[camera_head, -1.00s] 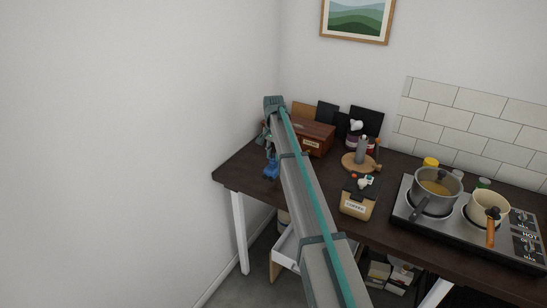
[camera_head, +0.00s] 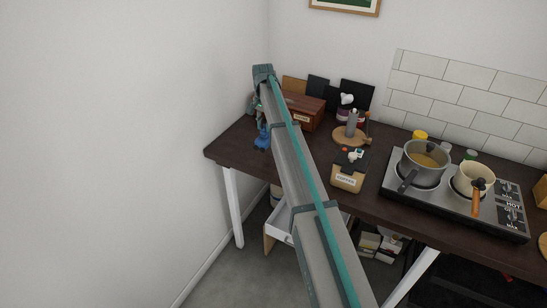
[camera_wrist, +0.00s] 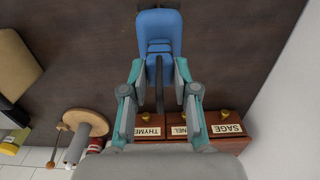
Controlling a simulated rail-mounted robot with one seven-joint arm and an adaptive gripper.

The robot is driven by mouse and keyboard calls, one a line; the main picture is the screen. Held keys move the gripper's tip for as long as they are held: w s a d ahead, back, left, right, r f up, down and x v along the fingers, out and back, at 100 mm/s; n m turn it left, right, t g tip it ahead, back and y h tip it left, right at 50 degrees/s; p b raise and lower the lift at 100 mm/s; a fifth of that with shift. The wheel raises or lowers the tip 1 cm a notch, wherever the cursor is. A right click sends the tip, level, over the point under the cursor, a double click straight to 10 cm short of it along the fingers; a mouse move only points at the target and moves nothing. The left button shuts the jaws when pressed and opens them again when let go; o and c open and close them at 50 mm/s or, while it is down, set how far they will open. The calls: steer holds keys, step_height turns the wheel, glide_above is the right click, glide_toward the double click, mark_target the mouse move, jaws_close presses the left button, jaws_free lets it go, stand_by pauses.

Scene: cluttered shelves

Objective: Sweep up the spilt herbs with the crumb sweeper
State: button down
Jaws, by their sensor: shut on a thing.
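The blue crumb sweeper (camera_wrist: 159,38) is held by my gripper (camera_wrist: 159,72), whose two fingers are shut on it in the wrist view. In the head view the sweeper (camera_head: 262,138) shows as a small blue shape at the left end of the dark table, in front of the wooden spice box (camera_head: 303,112). My arm hides part of the box. In the wrist view the box's drawer fronts (camera_wrist: 190,128) show labels including THYME and SAGE. I cannot tell whether the sweeper touches the table. I cannot make out the spilt herbs in either view.
The white wall stands close on the left. A round wooden board (camera_head: 352,137) with a grey bottle and a COFFEE bag (camera_head: 348,174) stand right of my arm. A hob (camera_head: 455,195) with two pots is further right. Dark boards lean behind the box. Bare tabletop (camera_wrist: 95,50) surrounds the sweeper.

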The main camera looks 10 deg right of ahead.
mark_target(265, 137)
steer(key=shift+f, duration=0.1)
steer(key=shift+f+b, duration=0.95)
steer(key=shift+f, duration=1.9)
steer(key=shift+f, duration=0.55)
steer(key=shift+s+d, duration=0.1)
steer(key=shift+s+d, duration=3.2)
steer(key=shift+d, duration=0.55)
steer(key=shift+w+a+p, duration=0.35)
steer(key=shift+w+a, duration=1.3)
steer(key=shift+a, duration=0.3)
steer(key=shift+w+a+p, duration=0.3)
steer(key=shift+w+a, duration=1.35)
steer(key=shift+a, duration=0.25)
steer(key=shift+r, duration=0.1)
steer(key=shift+r+p, duration=1.5)
steer(key=shift+r, duration=1.95)
